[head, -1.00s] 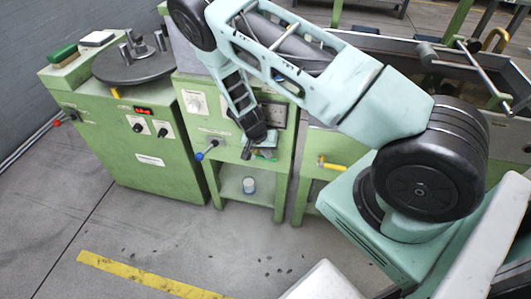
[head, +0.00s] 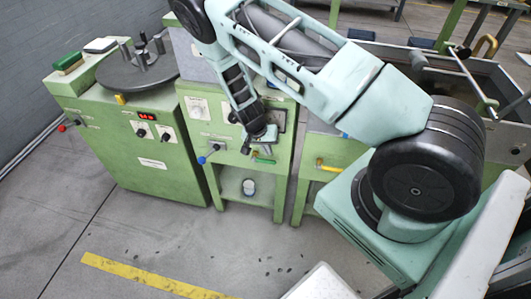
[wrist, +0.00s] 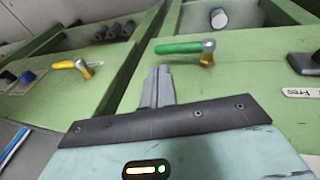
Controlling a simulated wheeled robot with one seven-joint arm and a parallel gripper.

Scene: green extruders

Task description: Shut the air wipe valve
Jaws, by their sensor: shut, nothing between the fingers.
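A valve with a green lever handle (head: 264,160) sits on the front of the middle green cabinet. In the wrist view the green handle (wrist: 180,47) lies roughly level across the panel, with a brass body at its right end. A valve with a yellow handle (head: 330,167) is on the green unit to the right; it also shows in the wrist view (wrist: 65,64). I cannot read a label naming the air wipe valve.
A blue-knobbed lever (head: 203,159) juts from the same cabinet, left of my gripper. A white cup (head: 249,187) stands on the shelf below. A green cabinet with a turntable (head: 138,72) is at left. The floor in front (head: 150,225) is clear.

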